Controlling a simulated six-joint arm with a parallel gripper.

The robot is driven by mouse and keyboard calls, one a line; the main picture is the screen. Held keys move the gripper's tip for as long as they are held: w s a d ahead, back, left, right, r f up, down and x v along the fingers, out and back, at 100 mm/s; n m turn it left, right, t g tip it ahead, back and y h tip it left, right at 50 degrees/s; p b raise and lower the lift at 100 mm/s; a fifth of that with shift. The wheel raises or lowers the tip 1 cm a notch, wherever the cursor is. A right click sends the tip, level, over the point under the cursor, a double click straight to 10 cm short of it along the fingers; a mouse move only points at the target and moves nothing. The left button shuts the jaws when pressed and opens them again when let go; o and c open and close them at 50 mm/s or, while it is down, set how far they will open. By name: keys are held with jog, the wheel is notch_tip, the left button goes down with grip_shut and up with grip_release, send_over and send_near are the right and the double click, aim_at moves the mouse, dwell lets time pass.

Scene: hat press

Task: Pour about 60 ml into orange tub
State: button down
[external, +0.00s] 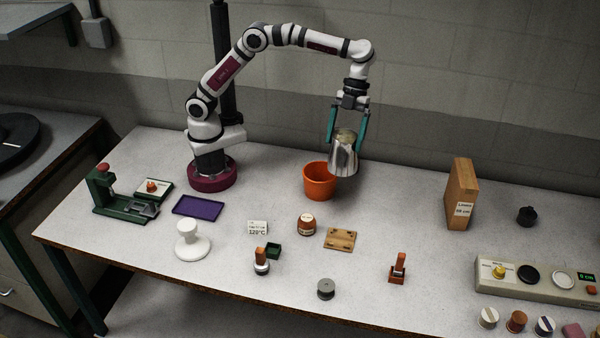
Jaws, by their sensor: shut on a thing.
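The orange tub (318,186) stands upright on the table near the middle. My gripper (346,130) is shut on a shiny metal jug (344,158), with one teal finger on each side of it. The jug is held above the table, just to the upper right of the tub, and looks slightly tilted. Its lower part reaches close to the tub's right rim; I cannot tell whether they touch. The top of the jug shows a pale olive interior or content. No stream of liquid is visible, and the bottom of the tub is hidden.
A wooden block (461,194) stands at right, with a control panel (536,282) near the right edge. A jar (306,225) and wooden plate (340,239) lie in front of the tub. A green press (122,194), purple tray (197,205) and white stand (192,242) are at left.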

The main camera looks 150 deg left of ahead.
jog(key=s+a+f+m+g, duration=0.4)
jog(key=s+a+f+m, duration=0.7)
jog(key=s, duration=0.6)
jog(key=a+f, duration=0.2)
jog(key=a, duration=0.1)
jog(key=shift+a+m, duration=0.35)
jog(key=shift+m, duration=0.05)
jog(key=shift+r, duration=0.1)
jog(key=w+d+n+g+y, duration=0.1)
jog(key=w+d+g+y, duration=0.1)
jog(key=d+y, duration=0.5)
jog(key=shift+w+d+n+g+y, duration=0.2)
jog(key=shift+d+n+g+y, duration=0.15)
jog(key=shift+g+y, duration=0.7)
jog(key=shift+d+y, duration=0.1)
jog(key=shift+y, duration=0.35)
jog(key=shift+w+d+f+y+p, duration=0.1)
jog(key=shift+d+f+y+p, duration=0.1)
jog(key=shift+f+y+p, duration=0.45)
